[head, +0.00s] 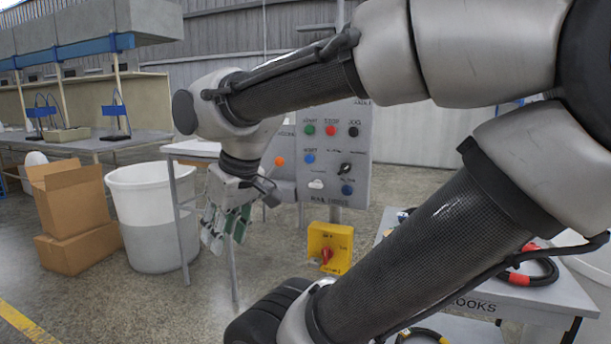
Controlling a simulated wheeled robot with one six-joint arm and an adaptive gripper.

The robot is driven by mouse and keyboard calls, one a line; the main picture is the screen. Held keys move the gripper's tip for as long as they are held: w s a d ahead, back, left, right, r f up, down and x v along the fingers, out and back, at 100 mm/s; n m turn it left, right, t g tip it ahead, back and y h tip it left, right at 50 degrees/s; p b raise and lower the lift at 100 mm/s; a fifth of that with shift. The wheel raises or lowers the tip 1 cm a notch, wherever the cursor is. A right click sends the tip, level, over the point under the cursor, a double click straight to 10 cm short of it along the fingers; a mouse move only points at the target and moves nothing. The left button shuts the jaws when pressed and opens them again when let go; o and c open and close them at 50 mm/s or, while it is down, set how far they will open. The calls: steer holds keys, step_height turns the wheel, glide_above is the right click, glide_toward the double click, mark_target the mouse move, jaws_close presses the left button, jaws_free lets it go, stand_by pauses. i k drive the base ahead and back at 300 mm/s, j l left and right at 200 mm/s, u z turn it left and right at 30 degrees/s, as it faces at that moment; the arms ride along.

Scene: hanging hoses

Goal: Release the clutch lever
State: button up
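An orange ball knob (280,160) shows at the left edge of the grey control panel, just right of my wrist. It may be the end of the clutch lever; no label on it is readable, and any shaft is mostly hidden by my wrist. My gripper (226,232) hangs with its fingers pointing down, left of and below the knob and apart from it in the picture. Its grey and green fingers look spread, with nothing visible held between them.
The control panel (331,172) carries several coloured buttons and a black switch. A yellow box (330,248) with a red knob sits below it. A white bin (150,215) and cardboard boxes (72,215) stand left. A table with hoses (545,291) is at right.

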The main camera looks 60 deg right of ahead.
mark_target(279, 162)
steer(key=z, duration=1.25)
